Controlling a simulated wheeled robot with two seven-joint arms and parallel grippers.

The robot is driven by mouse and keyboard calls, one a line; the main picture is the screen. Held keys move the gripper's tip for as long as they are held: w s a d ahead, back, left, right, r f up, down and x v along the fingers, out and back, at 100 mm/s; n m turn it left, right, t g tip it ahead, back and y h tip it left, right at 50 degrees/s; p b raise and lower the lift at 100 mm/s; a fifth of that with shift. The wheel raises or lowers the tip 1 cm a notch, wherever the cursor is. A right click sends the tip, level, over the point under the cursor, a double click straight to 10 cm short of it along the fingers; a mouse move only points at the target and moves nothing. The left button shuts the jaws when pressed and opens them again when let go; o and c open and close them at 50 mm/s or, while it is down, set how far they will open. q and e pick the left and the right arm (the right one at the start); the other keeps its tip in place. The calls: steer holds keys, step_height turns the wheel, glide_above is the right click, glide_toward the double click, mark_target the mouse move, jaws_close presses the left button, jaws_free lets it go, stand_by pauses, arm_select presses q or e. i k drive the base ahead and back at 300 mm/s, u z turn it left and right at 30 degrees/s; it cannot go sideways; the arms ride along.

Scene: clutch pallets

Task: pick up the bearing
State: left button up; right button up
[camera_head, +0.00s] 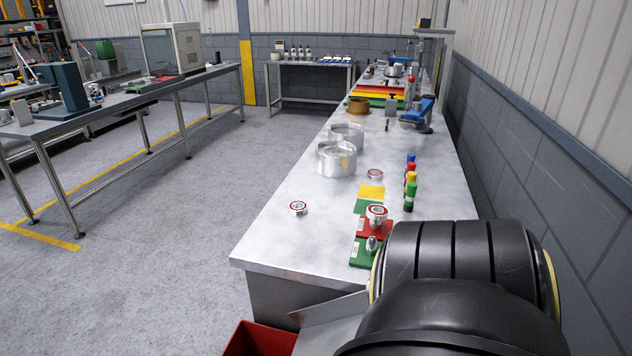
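Small round metal parts with red rings look like bearings. One (298,207) lies alone on the bare metal bench top (285,240), left of the coloured pallets. A second ring part (375,174) lies farther back, behind the yellow pallet. A third, taller part (377,213) stands on the red pallet (377,230). I cannot tell for certain which one is the bearing. A black arm link of mine fills the lower right and covers the bench's near right corner. Neither gripper is in view.
Yellow (371,192) and green pallets lie on the bench; a small metal piece (373,245) stands on the near green pallet (358,255). Coloured bottles (410,190) line the right side. Metal pots (336,158) stand farther back. A red bin (250,341) is below the front edge.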

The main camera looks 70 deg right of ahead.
mark_target(370, 212)
steer(key=u, duration=0.05)
steer(key=i, duration=2.75)
steer(key=z, duration=2.8)
steer(key=i, duration=2.65)
steer(key=z, duration=1.95)
steer(key=i, duration=0.25)
steer(key=z, duration=0.05)
